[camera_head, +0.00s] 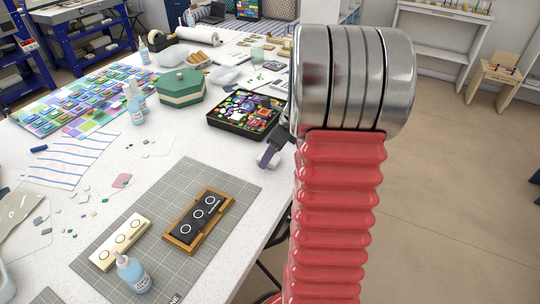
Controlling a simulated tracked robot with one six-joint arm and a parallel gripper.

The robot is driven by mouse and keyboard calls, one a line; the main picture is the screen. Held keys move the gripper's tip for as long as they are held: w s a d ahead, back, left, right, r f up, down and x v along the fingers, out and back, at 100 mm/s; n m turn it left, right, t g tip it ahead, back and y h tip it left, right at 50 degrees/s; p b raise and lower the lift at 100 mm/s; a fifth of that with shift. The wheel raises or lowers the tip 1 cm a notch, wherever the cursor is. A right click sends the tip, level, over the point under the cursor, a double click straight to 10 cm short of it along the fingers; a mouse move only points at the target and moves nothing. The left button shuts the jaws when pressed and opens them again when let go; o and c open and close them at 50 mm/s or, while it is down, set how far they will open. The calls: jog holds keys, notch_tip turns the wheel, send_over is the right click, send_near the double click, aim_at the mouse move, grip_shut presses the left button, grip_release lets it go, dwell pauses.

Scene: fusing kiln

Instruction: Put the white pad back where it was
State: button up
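A cream-white rectangular pad with three rings on it (136,229) lies on the grey cutting mat (222,174), left of a wooden tray (224,213) with a dark insert that also bears three rings. I cannot tell for sure that this pale piece is the task's white pad. My arm, with a red ribbed sleeve and a metal joint, fills the right of the middle. A small dark part of my gripper (268,156) shows at its left, above the table's right side. The rest is hidden behind my arm, so its opening and any held thing cannot be made out.
A blue bottle (134,274) stands by the pale pad's near end. A black tray of coloured glass (245,113) and a green lidded box (180,87) stand farther back. Small shards lie at left. Open floor (460,180) is at right.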

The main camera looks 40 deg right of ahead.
jog(key=v, duration=1.1)
jog(key=shift+r, duration=0.1)
jog(key=s+a+r+n+h, duration=0.1)
jog(key=a+r+n, duration=0.1)
jog(key=a+n, duration=0.65)
jog(key=a+r+n, duration=0.2)
jog(key=a+n, duration=0.4)
jog(key=a, duration=0.5)
jog(key=s+a+n+t, duration=0.1)
jog(key=s+a+n, duration=0.9)
jog(key=a+n, duration=0.4)
jog(key=n, duration=0.3)
jog(key=shift+s+f+h, duration=0.2)
jog(key=shift+f+h, duration=0.05)
jog(key=shift+h, duration=0.05)
jog(key=shift+n, duration=0.25)
